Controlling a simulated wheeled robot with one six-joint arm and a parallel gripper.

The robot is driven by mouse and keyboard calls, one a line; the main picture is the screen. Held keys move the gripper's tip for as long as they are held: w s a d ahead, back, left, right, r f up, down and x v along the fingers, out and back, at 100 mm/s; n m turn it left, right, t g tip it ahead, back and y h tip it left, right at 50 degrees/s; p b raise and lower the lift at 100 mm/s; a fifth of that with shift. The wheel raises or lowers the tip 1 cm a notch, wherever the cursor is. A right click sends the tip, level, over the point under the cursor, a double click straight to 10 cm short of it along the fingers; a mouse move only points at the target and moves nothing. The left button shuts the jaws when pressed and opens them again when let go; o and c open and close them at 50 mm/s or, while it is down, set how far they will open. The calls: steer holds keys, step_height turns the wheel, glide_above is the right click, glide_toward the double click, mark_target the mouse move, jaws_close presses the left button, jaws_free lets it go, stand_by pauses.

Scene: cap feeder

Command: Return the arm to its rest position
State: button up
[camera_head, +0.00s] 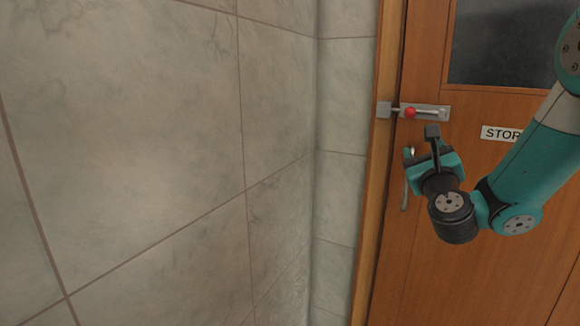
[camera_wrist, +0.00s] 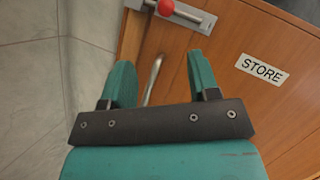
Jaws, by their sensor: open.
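My gripper (camera_head: 424,154) is in front of the wooden door (camera_head: 476,225), just below the door bolt (camera_head: 432,112). In the wrist view, my gripper (camera_wrist: 160,62) has its two teal fingers wide apart with nothing held between them. The bolt's red knob (camera_head: 410,113) sits near the left end of its grey plate, apart from the fingers. The red knob also shows at the top of the wrist view (camera_wrist: 165,7). My arm reaches in from the right side of the head view, bent at the wrist.
A metal door handle (camera_head: 405,192) hangs below the bolt, partly behind my gripper; it also shows between the fingers (camera_wrist: 152,80). A STORE sign (camera_wrist: 262,70) is on the door. A dark window panel (camera_head: 505,45) is above. A tiled wall (camera_head: 130,130) stands left.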

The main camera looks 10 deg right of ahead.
steer(key=a+r+n+g+y, duration=0.1)
steer(key=a+n+y, duration=1)
steer(key=a+n, duration=0.15)
steer(key=s+a+f+n+g+y+p, duration=0.1)
steer(key=s+a+f+n+g+y, duration=0.15)
steer(key=s+a+n+g, duration=0.35)
steer(key=s+a+f+n+g+y, duration=0.1)
steer(key=s+a+n+g+y, duration=0.2)
steer(key=a+n, duration=0.35)
steer(key=s+d+f+n+g+h, duration=0.1)
steer(key=s+n+g, duration=0.4)
steer(key=s, duration=0.5)
steer(key=s+f+n+g+h, duration=0.4)
steer(key=s+f+n+g, duration=0.1)
steer(key=s+n, duration=0.5)
steer(key=shift+s+d+n+g+p, duration=0.3)
steer(key=shift+s+d+g+p, duration=0.15)
steer(key=shift+s, duration=0.25)
steer(key=shift+h, duration=0.25)
